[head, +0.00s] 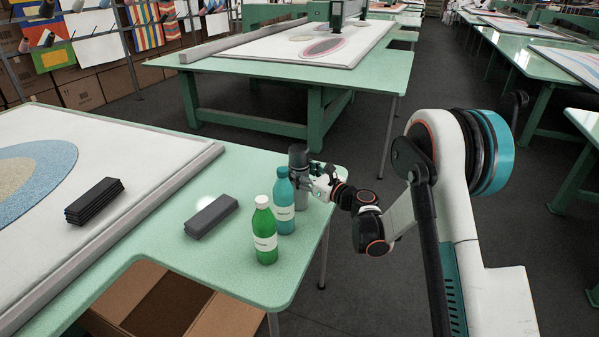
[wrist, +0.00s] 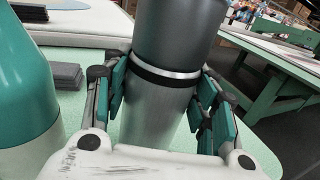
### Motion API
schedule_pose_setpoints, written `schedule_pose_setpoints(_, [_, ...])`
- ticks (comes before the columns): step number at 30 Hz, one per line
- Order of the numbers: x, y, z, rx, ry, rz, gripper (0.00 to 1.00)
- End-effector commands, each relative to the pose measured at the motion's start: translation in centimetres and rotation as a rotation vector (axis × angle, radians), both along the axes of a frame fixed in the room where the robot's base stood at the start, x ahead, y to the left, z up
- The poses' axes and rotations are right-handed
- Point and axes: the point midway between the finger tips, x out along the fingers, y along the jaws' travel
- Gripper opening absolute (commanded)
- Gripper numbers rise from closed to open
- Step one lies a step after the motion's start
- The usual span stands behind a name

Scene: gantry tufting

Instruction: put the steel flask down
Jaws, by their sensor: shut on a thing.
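The steel flask (wrist: 163,105) is a grey cylinder with a darker upper part and a bright ring. In the wrist view it stands between the green pads of my gripper (wrist: 163,100), which is shut on it. In the head view the flask (head: 298,156) shows behind the teal bottle, near the right edge of the green table (head: 166,262). My gripper (head: 300,180) reaches it from the right. The teal bottle and my gripper hide much of the flask, and I cannot tell whether its base touches the table.
A teal bottle (head: 284,205) and a green bottle (head: 265,232) stand close in front of the flask. A dark grey block (head: 211,216) lies left of them. A dark stack (head: 95,200) lies on the white panel. An open cardboard box (head: 180,305) is below the table.

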Motion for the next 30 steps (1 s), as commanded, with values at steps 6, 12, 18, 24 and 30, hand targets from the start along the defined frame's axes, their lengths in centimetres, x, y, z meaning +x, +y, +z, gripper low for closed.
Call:
schedule_pose_setpoints(6, [0.0,0.0,-0.1,0.0,0.0,0.0,0.73])
schedule_pose_setpoints(12, [0.0,0.0,-0.1,0.0,0.0,0.0,0.73])
schedule_pose_setpoints(18, [-0.3,-0.4,0.3,0.0,0.0,-0.001,0.73])
schedule_pose_setpoints(24, [-2.6,-3.0,0.4,0.0,0.0,-0.003,0.73])
schedule_pose_setpoints(30, [-5.4,-6.1,0.3,0.0,0.0,-0.003,0.73])
